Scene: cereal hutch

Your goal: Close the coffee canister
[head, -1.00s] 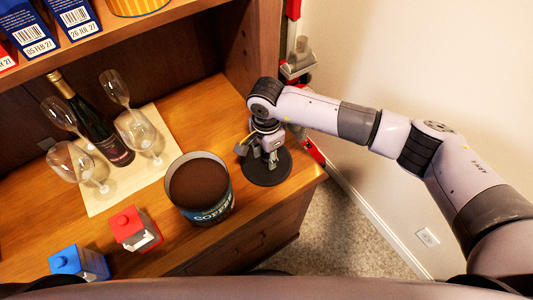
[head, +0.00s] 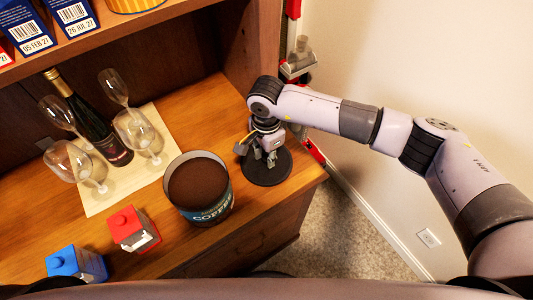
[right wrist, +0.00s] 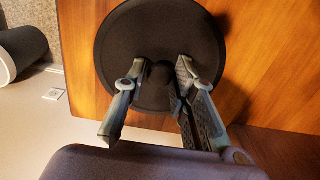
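The coffee canister (head: 206,214) stands upright on the wooden counter, its top uncovered, showing dark brown contents. Its round dark lid (head: 272,173) lies flat on the counter just right of it, near the right end. My right gripper (head: 264,158) is low over the lid, pointing down. In the right wrist view its fingers (right wrist: 161,66) are apart on either side of the lid's central knob (right wrist: 157,76); firm contact on both sides is not clear. The lid (right wrist: 118,48) fills the upper middle there. My left gripper is not in view.
A red box (head: 126,225) and a blue box (head: 68,262) stand on the counter left of the canister. A dark bottle (head: 101,141) and several wine glasses (head: 135,128) are on a pale mat (head: 99,208). The hutch's side panel (head: 249,45) rises behind the lid.

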